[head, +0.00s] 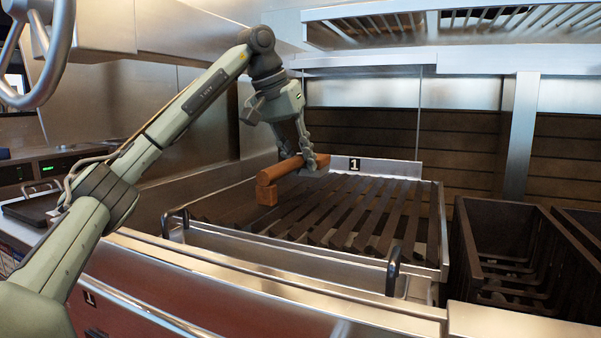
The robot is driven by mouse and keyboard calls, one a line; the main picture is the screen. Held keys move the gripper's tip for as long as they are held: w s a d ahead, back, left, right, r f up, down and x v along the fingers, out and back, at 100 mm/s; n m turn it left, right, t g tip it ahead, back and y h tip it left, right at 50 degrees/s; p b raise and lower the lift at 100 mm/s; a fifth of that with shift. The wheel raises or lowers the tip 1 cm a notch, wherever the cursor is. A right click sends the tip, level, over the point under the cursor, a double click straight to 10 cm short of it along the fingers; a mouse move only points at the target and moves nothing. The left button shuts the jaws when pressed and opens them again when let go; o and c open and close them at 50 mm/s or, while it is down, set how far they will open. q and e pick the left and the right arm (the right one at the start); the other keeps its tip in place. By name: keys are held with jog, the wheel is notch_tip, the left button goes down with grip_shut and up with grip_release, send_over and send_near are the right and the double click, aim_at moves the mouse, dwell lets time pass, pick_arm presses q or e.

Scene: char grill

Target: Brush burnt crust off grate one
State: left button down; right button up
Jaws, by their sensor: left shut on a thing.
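Grate one (345,228) is a set of dark slanted bars in a metal frame at the middle of the head view, with a plate marked 1 (378,166) at its back edge. My left gripper (308,168) is over the back left part of the grate, pointing down and shut on the brush (280,172). The brush has an orange-brown wooden handle and a block (266,194) under its near end. I cannot tell whether the brush touches the bars. Burnt crust cannot be made out on the dark bars. My right gripper is out of view.
Two black handles, the left one (174,220) and the right one (393,270), stand up at the grate's front corners. Dark open bins (500,222) are at the right. A slatted metal rack (470,25) hangs above. A steel ledge (270,285) runs along the front.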

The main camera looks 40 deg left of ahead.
pick_arm(q)
jog(key=shift+r, duration=0.25)
jog(key=shift+s+r, duration=0.1)
jog(key=shift+r, duration=1.35)
